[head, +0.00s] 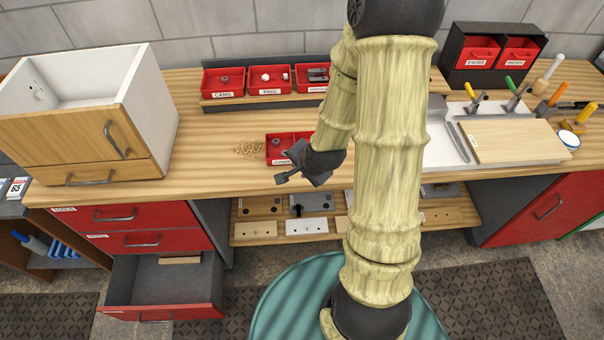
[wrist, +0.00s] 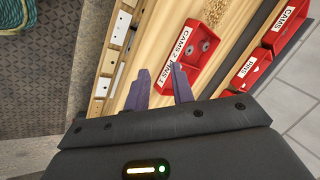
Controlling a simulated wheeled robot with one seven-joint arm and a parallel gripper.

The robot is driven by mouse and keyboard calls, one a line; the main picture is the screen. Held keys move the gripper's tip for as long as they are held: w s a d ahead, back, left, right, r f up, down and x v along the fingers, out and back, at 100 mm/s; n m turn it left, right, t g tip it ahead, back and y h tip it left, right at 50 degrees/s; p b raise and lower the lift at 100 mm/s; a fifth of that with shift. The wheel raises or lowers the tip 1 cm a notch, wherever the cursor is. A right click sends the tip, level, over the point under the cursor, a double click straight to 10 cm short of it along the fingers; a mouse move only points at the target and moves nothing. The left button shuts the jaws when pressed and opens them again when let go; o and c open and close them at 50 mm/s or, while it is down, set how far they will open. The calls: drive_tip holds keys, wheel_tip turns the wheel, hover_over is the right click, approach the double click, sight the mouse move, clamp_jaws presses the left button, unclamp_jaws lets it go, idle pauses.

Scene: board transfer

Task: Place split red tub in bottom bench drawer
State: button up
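The split red tub (head: 276,151) sits on the wooden bench top, partly hidden behind my gripper in the head view. In the wrist view the tub (wrist: 204,48) shows a divider, a CAMS and PINS label on its front, and a few small grey parts inside. My gripper (head: 285,164) is over the bench by the tub's front right. In the wrist view its two purple fingers (wrist: 158,78) are apart and empty, one of them close to the tub's label. The bottom bench drawer (head: 165,299) is pulled out at lower left, with a small wooden block inside.
Brown bits (head: 248,150) are scattered left of the tub. A row of labelled red tubs (head: 268,79) stands behind it. A white and wood cabinet (head: 90,130) stands at left. A shelf (head: 256,237) with plates lies under the bench. Tools and a board are at right.

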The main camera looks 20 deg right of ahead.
drive_tip(key=s+a+r+n+g, duration=0.3)
drive_tip(key=s+r+n, duration=0.7)
drive_tip(key=r+n, duration=0.1)
drive_tip(key=shift+a+n+g+h, duration=0.25)
drive_tip(key=shift+n+g+h, duration=0.05)
drive_tip(key=shift+n, duration=0.6)
drive_tip(key=shift+o, duration=0.6)
drive_tip(key=shift+w, duration=0.1)
